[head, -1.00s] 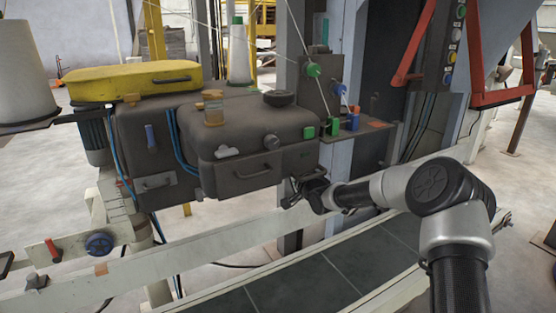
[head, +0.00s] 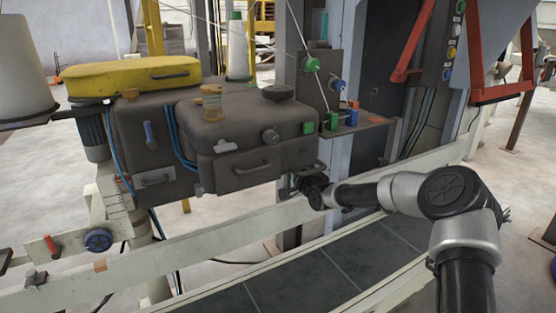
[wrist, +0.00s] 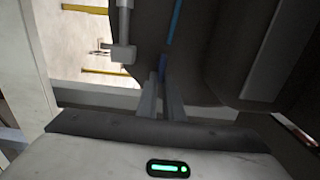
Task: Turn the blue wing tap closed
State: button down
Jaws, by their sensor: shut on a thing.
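In the wrist view, a small blue part, which I take to be the blue wing tap (wrist: 163,66), sits between the tips of my gripper (wrist: 162,82). The two grey fingers are closed in on it, and its wings are mostly hidden by them. In the head view my gripper (head: 288,182) is just below the right lower edge of the dark machine head (head: 245,150). The tap cannot be made out there, so its angle is unclear.
In the wrist view, a blue strip (wrist: 174,22) runs above the tap along a dark housing, and a grey bracket (wrist: 123,53) stands close left. In the head view, a pale rail (head: 220,239) and dark conveyor belt (head: 300,280) lie below. A ledge with coloured blocks (head: 352,119) is at right.

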jog(key=shift+f, duration=0.1)
jog(key=c, duration=1.9)
grip_release()
jog(key=shift+s, duration=0.1)
jog(key=p+v, duration=0.1)
jog(key=v, duration=1.6)
jog(key=shift+s+d, duration=0.1)
jog(key=shift+d, duration=0.05)
